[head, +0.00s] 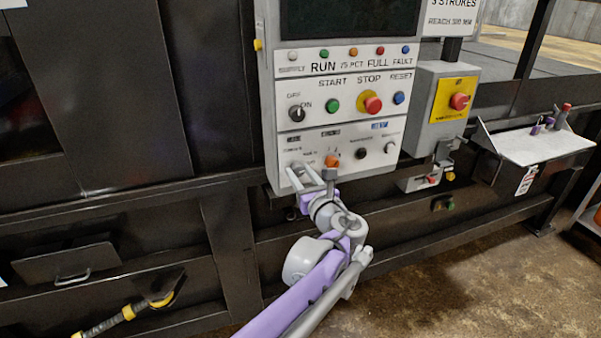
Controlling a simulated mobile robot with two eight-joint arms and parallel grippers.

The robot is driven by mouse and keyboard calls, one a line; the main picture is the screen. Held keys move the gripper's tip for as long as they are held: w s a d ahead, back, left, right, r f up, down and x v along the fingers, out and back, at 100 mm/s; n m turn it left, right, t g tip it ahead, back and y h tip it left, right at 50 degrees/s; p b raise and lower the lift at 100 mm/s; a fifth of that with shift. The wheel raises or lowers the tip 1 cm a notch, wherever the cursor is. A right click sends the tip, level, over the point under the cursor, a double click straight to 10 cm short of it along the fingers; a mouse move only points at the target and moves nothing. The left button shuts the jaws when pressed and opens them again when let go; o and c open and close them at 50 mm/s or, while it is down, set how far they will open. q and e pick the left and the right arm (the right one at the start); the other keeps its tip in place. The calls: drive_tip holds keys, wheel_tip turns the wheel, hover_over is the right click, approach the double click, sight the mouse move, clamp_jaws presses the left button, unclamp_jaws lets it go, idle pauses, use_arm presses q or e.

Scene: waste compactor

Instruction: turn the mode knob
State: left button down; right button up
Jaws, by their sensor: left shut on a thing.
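The grey control panel (343,119) stands upright at the top middle of the head view. Its lowest row carries several small controls, among them an orange knob (332,160), a black one (361,153) and a pale one (390,147). My left gripper (303,172) reaches up from below to the lower left corner of this row. It is shut on a small knob at that corner, mostly hidden by the fingers, which I take as the mode knob. The small labels are too blurred to read. My right gripper is not in view.
Above that row are the black switch (296,114), green start button (333,105), red stop button (373,104) and blue reset button (399,98). A grey box with a red emergency button (460,101) and a shelf (537,145) stand to the right. Floor is clear at lower right.

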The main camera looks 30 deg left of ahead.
use_arm(q)
drive_tip(key=n+p, duration=0.1)
drive_tip(key=n, duration=0.3)
drive_tip(key=shift+r, duration=0.15)
drive_tip(key=shift+n+p, duration=0.55)
drive_tip(key=shift+n, duration=0.85)
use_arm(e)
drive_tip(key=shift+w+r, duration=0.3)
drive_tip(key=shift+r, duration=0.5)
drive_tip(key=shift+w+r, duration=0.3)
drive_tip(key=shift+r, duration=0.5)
use_arm(q)
drive_tip(key=shift+c, duration=2.2)
unclamp_jaws()
drive_tip(key=b+v, duration=0.1)
drive_tip(key=v, duration=1)
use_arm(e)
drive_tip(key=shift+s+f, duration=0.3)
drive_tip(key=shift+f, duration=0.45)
use_arm(q)
drive_tip(key=shift+a, duration=0.1)
